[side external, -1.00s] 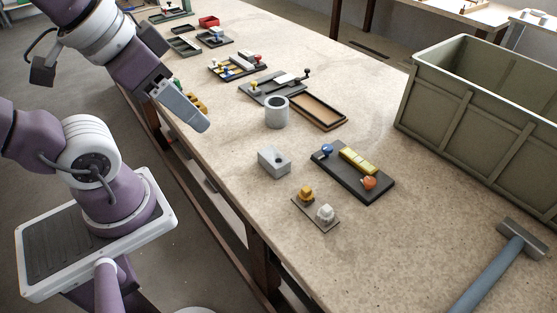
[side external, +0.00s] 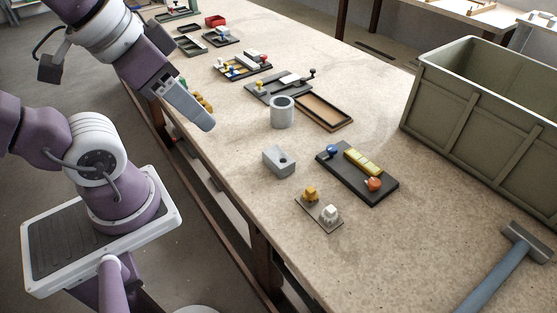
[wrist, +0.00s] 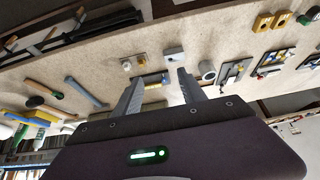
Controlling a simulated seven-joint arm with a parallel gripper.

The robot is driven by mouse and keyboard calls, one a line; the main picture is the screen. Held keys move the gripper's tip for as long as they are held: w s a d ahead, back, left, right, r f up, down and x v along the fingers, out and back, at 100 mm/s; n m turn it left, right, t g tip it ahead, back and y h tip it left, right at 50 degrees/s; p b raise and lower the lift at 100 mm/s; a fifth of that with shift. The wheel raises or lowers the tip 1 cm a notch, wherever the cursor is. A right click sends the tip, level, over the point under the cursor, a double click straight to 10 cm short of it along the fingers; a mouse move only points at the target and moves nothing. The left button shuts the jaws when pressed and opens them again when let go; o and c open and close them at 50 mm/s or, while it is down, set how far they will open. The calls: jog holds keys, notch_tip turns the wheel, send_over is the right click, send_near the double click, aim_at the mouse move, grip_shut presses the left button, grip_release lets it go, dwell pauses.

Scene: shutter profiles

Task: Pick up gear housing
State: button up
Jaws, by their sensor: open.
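A grey block with a round hole in its top (side external: 279,160) stands on the table near its front edge; it looks most like the gear housing. It also shows in the wrist view (wrist: 175,55). A grey hollow cylinder (side external: 282,113) stands upright behind it, and in the wrist view it is to the block's right (wrist: 207,71). My gripper (side external: 207,125) is above the table's front edge, left of the block and apart from it. In the wrist view my two fingers are spread with nothing held between them (wrist: 159,76).
A dark board with blue, yellow and orange parts (side external: 343,182) lies right of the block. A small plate with yellow and white knobs (side external: 319,211) lies in front. Several trays and fixtures line the far table.

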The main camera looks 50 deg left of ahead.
jog(key=o, duration=0.7)
jog(key=shift+o, duration=0.2)
jog(key=shift+f, duration=0.1)
jog(key=n+g+h, duration=0.4)
jog(key=n+h, duration=0.6)
jog(key=n, duration=0.7)
send_over(270, 152)
jog(key=s, duration=0.4)
notch_tip(270, 152, down, 16)
jog(key=a+f+n+t, duration=0.1)
jog(key=f, duration=0.1)
jog(key=w+a+f+n+t+h, duration=0.1)
jog(key=a+f+n, duration=0.1)
jog(key=a+f+n+t, duration=0.1)
jog(key=f+n, duration=0.1)
jog(key=shift+w+a+f, duration=0.15)
jog(key=shift+f, duration=0.05)
jog(key=shift+w+f+n, duration=0.1)
jog(key=shift+f+n, duration=0.2)
jog(key=x, duration=0.6)
jog(key=shift+w+d+r, duration=0.1)
jog(key=shift+w+d, duration=0.2)
jog(key=shift+w, duration=0.15)
